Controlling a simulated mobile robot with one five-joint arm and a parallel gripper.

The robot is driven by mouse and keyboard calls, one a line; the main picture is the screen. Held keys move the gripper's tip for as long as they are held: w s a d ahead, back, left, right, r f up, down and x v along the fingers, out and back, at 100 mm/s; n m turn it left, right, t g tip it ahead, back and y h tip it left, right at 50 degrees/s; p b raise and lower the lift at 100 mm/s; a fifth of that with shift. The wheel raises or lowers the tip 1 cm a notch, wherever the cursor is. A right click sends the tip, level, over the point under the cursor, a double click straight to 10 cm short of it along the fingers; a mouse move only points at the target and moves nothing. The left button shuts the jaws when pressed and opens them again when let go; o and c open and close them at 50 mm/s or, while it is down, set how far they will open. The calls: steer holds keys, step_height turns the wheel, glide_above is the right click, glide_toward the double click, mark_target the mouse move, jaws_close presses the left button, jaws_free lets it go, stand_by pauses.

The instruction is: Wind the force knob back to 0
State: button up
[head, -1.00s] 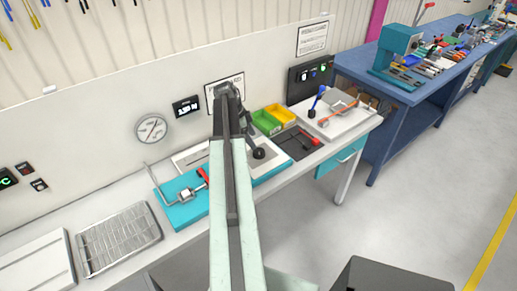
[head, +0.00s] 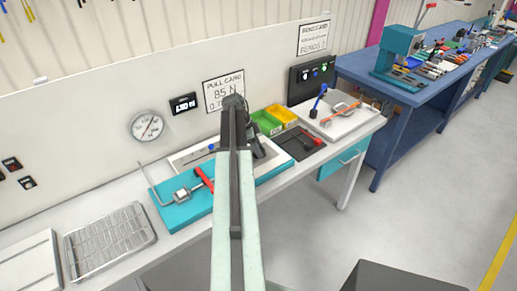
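A teal fixture (head: 172,217) lies on the bench with a silver clamp block (head: 182,195), a bent rod and a red handle (head: 203,179). A light plate (head: 188,158) with a small blue ball (head: 211,147) is behind it. A round dial gauge (head: 146,126) and a small black display (head: 183,104) are on the back panel; the display's digits are too small to read surely. My gripper (head: 254,149) points down over the plate's right part, mostly hidden by my arm. I cannot make out the force knob; my arm covers that area. Finger opening is not visible.
Green (head: 267,122) and yellow (head: 283,115) bins, a dark tray (head: 300,143) and a white board (head: 335,120) with tools lie right. A wire rack (head: 108,240) is left. Floor on the right is clear.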

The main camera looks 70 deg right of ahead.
steer(key=shift+d, duration=0.4)
steer(key=shift+c, duration=1)
steer(key=shift+a, duration=0.4)
